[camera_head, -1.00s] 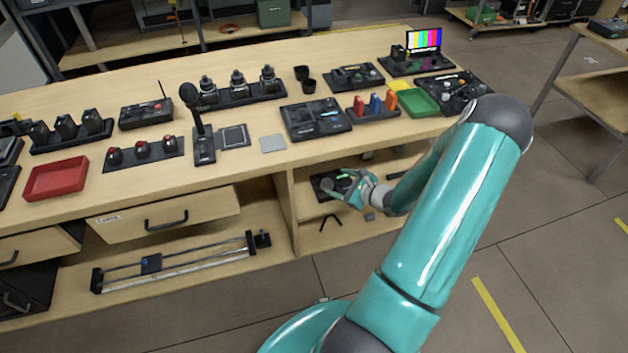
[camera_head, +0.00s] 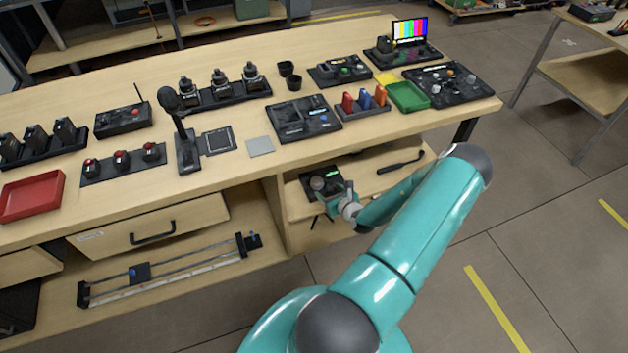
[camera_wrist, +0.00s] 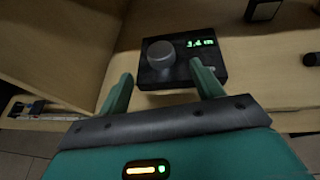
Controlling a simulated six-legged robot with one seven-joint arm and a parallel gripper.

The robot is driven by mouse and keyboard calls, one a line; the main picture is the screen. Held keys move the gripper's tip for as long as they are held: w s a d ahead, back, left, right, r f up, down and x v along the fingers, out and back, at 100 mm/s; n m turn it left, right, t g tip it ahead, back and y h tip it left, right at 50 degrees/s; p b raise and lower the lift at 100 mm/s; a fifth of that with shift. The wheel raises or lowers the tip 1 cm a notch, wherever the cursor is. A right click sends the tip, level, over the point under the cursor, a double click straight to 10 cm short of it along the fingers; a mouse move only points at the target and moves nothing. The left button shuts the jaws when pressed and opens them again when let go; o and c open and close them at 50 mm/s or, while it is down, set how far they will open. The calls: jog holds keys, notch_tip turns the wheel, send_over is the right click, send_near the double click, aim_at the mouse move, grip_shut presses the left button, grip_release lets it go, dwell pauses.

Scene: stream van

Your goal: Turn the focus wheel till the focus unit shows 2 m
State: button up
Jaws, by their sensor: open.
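The focus unit (camera_wrist: 180,73) is a dark box on the shelf below the bench top. Its round grey focus wheel (camera_wrist: 160,54) is on the left of the face, and its green display (camera_wrist: 201,43) seems to read 3.4 m. My gripper (camera_wrist: 161,72) is open, its two green fingers apart with the wheel ahead between their tips. The wheel looks clear of both fingers. In the head view the unit (camera_head: 308,174) is partly hidden by my gripper (camera_head: 335,190), which is at its front right.
The bench top is close above the shelf. A black tool (camera_head: 400,163) lies on the shelf to the right of the unit. A drawer (camera_head: 150,225) stands out at the left, above a rail slider (camera_head: 170,270) on the low shelf. The floor in front is clear.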

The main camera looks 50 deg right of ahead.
aim_at(317, 181)
jog(key=x, duration=1)
jog(key=shift+w+d, duration=0.1)
jog(key=shift+w, duration=0.1)
jog(key=c, duration=1)
